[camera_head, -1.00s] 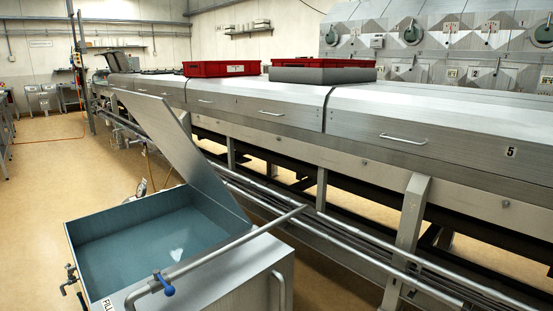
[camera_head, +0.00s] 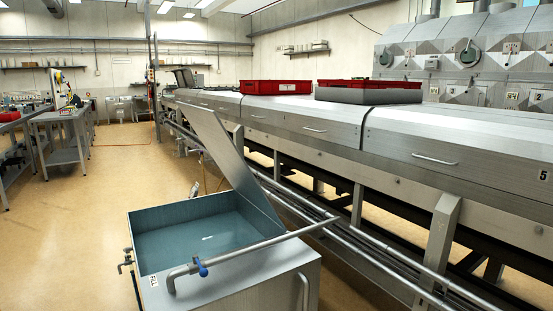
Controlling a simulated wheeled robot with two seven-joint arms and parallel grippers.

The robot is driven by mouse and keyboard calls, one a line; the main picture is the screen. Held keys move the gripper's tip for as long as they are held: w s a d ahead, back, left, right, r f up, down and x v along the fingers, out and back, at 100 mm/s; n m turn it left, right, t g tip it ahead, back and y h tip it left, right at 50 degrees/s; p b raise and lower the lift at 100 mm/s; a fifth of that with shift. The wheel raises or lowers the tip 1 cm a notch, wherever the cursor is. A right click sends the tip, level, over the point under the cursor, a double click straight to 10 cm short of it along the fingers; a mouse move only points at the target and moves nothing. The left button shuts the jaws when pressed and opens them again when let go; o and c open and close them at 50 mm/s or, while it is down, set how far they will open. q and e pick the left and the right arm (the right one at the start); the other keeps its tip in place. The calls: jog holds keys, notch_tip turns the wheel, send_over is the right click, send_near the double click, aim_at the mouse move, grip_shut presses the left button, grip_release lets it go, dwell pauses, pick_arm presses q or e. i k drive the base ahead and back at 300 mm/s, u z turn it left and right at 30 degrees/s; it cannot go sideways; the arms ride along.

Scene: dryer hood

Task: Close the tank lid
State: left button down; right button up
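The tank (camera_head: 243,277) is a metal box at the lower middle, with a blue-green inside. Its lid (camera_head: 229,154) is a flat metal panel, raised and tilted up and to the left from the tank's right side. The lid is open, and the tank's inside (camera_head: 200,244) shows, with a small bright patch on its surface. A pipe with a blue valve handle (camera_head: 202,268) runs across the tank's front. A "FILL" label (camera_head: 154,281) is on the front left corner. Neither of my grippers is in view.
The long metal dryer hood (camera_head: 420,145) runs along the right, with pipes (camera_head: 390,255) below it beside the tank. Red crates (camera_head: 276,87) sit on top. Tables (camera_head: 63,135) stand at the far left. The floor (camera_head: 90,220) left of the tank is clear.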

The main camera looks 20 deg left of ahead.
aim_at(206, 124)
jog(key=z, duration=0.35)
jog(key=i, duration=1.75)
jog(key=u, duration=1.2)
jog(key=i, duration=0.95)
jog(key=u, duration=0.9)
jog(key=k, duration=0.25)
jog(key=u, duration=0.15)
jog(key=i, duration=0.25)
